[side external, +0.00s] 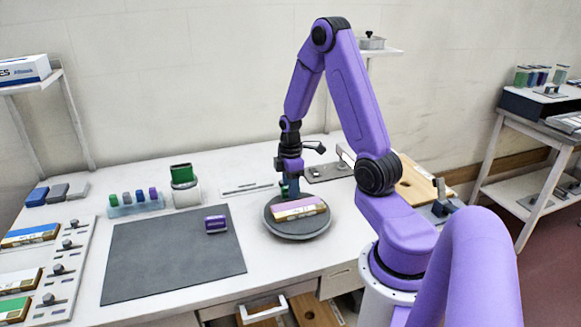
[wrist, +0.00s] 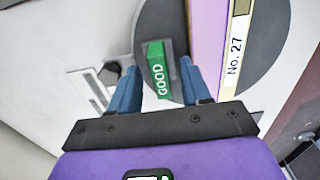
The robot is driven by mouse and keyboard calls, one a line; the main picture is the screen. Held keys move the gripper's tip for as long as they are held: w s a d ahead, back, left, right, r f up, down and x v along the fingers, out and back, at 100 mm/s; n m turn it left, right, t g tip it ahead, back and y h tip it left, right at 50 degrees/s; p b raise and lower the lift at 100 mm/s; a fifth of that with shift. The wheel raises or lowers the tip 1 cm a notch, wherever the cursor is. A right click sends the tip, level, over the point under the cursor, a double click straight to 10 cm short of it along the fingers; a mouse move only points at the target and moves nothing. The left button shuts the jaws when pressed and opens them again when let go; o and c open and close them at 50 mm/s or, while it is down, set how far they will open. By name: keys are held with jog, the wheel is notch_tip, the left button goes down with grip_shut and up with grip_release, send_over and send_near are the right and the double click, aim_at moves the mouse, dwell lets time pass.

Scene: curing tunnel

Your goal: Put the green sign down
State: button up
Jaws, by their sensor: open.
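The green sign (wrist: 157,72), lettered GOOD, is at the edge of the round dark turntable (wrist: 270,62) in the wrist view, beside the purple-topped block labelled No. 27 (wrist: 207,40). My gripper (wrist: 159,68) is open, with one blue finger on each side of the sign and a visible gap to both. In the side view my gripper (side external: 289,190) points down at the back of the turntable (side external: 297,230), behind the purple-topped block (side external: 299,208). There I cannot clearly make out the sign. Whether it rests fully on the turntable is hard to tell.
A dark mat (side external: 170,262) left of the turntable holds a small purple sign (side external: 215,224). A fixture panel (side external: 62,268) lies at left. Most of the mat is clear.

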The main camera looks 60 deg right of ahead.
notch_tip(320, 180, up, 10)
jog(key=r, duration=0.1)
jog(key=a+r+n, duration=0.1)
jog(key=a, duration=0.9)
jog(key=s+a+r+n, duration=0.1)
jog(key=s+a, duration=0.3)
jog(key=a, duration=0.3)
jog(key=s+a+r, duration=0.1)
jog(key=s+a, duration=0.3)
jog(key=a, duration=0.3)
jog(key=s+a+n, duration=0.1)
jog(key=s+a, duration=0.2)
jog(key=s, duration=0.7)
jog(key=shift+s+a+n, duration=0.25)
jog(key=shift+a+n, duration=0.05)
jog(key=shift+a, duration=0.05)
